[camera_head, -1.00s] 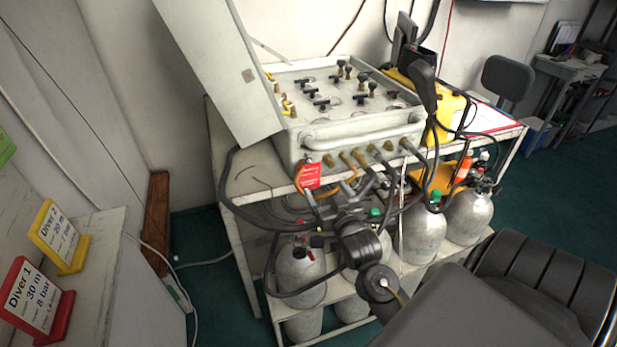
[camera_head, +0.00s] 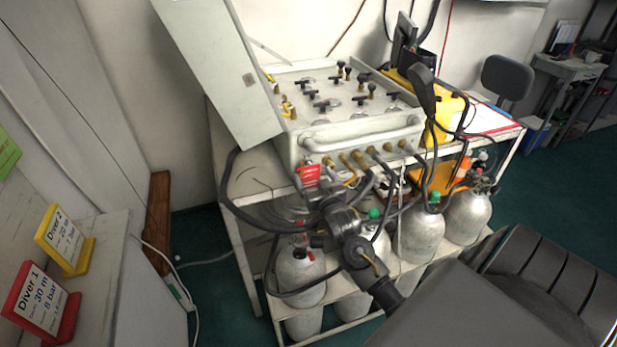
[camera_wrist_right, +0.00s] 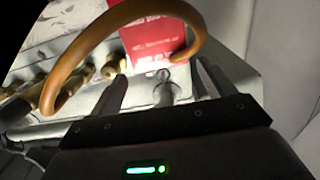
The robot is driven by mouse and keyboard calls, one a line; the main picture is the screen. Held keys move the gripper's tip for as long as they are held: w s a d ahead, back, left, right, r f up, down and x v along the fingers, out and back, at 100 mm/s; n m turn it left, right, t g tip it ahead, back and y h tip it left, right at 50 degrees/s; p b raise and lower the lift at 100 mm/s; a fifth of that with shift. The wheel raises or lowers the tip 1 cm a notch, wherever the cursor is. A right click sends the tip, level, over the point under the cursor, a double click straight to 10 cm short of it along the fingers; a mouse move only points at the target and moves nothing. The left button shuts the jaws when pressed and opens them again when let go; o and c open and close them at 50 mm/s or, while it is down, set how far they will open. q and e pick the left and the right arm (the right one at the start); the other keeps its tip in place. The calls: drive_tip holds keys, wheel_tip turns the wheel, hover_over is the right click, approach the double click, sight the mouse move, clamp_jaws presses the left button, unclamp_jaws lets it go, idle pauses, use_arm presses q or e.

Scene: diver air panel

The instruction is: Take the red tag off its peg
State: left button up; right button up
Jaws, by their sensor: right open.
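The red tag (camera_head: 311,172) hangs at the front left of the grey air panel (camera_head: 362,134), below its handle. In the wrist view the tag (camera_wrist_right: 158,38) shows white print and lies beyond the fingertips. My right gripper (camera_head: 314,194) is just below the tag and covers its lower part in the head view. In the wrist view its fingers (camera_wrist_right: 160,78) are apart with nothing clearly held between them. A small grey fitting with a thin wire loop (camera_wrist_right: 165,85) shows between the fingers; I cannot tell whether it is the peg. My left gripper is out of view.
An orange hose (camera_wrist_right: 122,28) arches across the tag and close to the fingers in the wrist view. Brass fittings (camera_head: 358,158) with dark hoses line the panel's front edge. Cylinders (camera_head: 300,273) stand on the shelf below. Diver signs (camera_head: 42,302) stand at left.

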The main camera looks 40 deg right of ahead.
drive_tip(key=shift+x, duration=1.3)
drive_tip(key=c, duration=0.7)
drive_tip(key=shift+c, duration=0.2)
drive_tip(key=shift+r, duration=0.2)
drive_tip(key=b+v, duration=0.3)
drive_tip(key=v, duration=1.5)
